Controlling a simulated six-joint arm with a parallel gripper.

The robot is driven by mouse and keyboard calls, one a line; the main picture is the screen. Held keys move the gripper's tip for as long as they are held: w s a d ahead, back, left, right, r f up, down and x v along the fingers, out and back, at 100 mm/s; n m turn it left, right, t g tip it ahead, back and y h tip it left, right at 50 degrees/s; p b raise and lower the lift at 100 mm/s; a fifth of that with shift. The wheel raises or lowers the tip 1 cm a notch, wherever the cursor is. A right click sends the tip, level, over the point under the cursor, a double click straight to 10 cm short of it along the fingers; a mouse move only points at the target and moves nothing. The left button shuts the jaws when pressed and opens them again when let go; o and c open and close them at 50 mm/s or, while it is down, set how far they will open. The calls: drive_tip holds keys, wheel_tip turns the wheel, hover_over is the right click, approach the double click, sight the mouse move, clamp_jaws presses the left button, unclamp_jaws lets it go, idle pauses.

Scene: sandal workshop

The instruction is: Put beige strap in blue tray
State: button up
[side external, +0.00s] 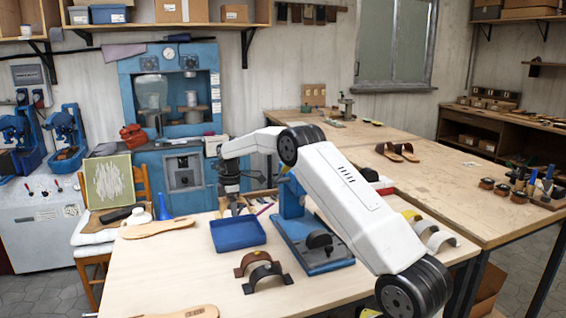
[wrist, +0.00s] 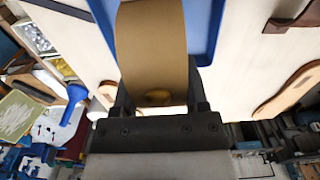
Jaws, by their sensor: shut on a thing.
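My gripper (wrist: 157,95) is shut on the beige strap (wrist: 151,45), a wide tan band between its two fingers in the wrist view. The strap extends past the fingertips and covers part of the blue tray (wrist: 207,35). In the side view the tray (side external: 238,236) lies on the light wooden table, and what shows of it looks empty. My gripper (side external: 230,195) points down there, behind the tray and a little to its left, above the table. The strap is small and partly hidden in that view.
A brown strap (side external: 250,262) and a dark strap (side external: 266,278) stand in front of the tray. A blue press (side external: 312,243) stands to its right. Pale straps (side external: 440,240) are at the right edge. A sole (side external: 158,228) lies left, near a blue funnel (side external: 163,208).

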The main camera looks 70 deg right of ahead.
sight(234, 237)
drive_tip(key=shift+f, duration=0.2)
drive_tip(key=shift+f, duration=3.75)
drive_tip(key=shift+f, duration=0.3)
drive_tip(key=o, duration=1.3)
drive_tip(key=shift+o, duration=0.2)
drive_tip(key=shift+r, duration=0.1)
drive_tip(key=shift+r, duration=3.4)
drive_tip(key=shift+a, duration=0.15)
